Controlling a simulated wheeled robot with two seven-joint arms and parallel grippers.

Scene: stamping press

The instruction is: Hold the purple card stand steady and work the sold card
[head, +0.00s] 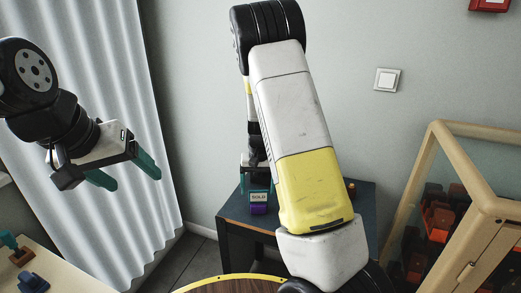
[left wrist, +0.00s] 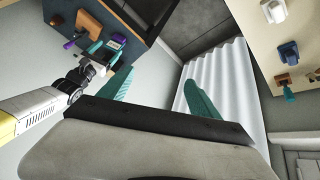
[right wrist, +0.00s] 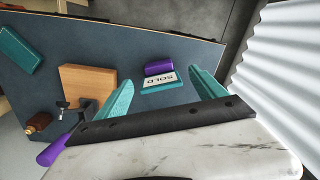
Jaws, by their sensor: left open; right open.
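The white card reading SOLD (head: 258,197) stands at the purple card stand (head: 258,209) on the dark blue table. In the right wrist view the card (right wrist: 160,80) has a teal strip along its lower edge, and the purple stand (right wrist: 159,68) is just behind it. My right gripper (right wrist: 161,79) is open, with its teal fingers on either side of the card; I cannot tell whether they touch it. In the left wrist view the purple stand (left wrist: 118,39) is small and partly hidden. My left gripper (head: 137,181) is open and empty, in the air by the curtain, away from the stand.
The blue table (right wrist: 105,45) also holds a wooden block (right wrist: 88,82), a teal block (right wrist: 18,50), a brown knobbed object (right wrist: 38,122) and a purple handle (right wrist: 54,153). A glass-sided cabinet (head: 440,180) stands right. A pale table (head: 60,275) with hooks is at left.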

